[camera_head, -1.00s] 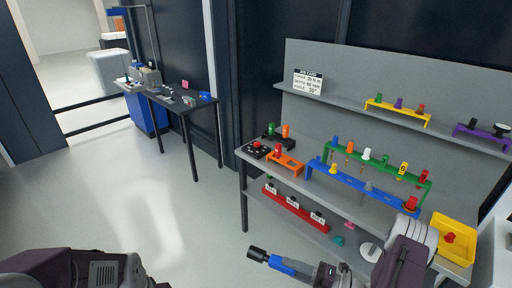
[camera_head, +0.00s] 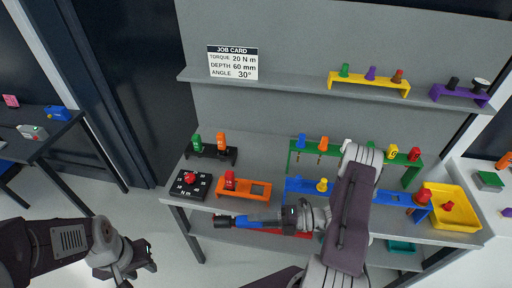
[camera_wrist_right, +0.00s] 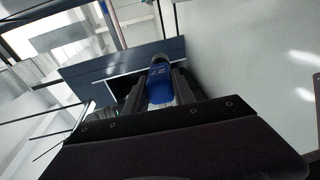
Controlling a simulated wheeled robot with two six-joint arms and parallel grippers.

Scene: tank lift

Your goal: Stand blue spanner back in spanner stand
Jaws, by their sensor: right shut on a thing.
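The blue spanner (camera_head: 262,220), with a blue handle and black end, is shut in my right gripper (camera_head: 293,218). It lies roughly level, black end to the left, in front of the bench's front edge in the head view. It also shows between the fingers in the right wrist view (camera_wrist_right: 160,88). No stand is labelled, so I cannot tell which is the spanner stand. A black stand (camera_head: 211,153) holds green and orange handles. An orange stand (camera_head: 257,190) holds a red handle and has a bare opening. My left gripper (camera_head: 137,265) is at lower left, away from the bench.
A black box with a red knob (camera_head: 190,179) sits left of the orange stand. Blue (camera_head: 300,186) and green (camera_head: 304,153) racks stand behind my right forearm, which hides part of them. A yellow tray (camera_head: 466,225) is at right. A shelf (camera_head: 290,85) runs above.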

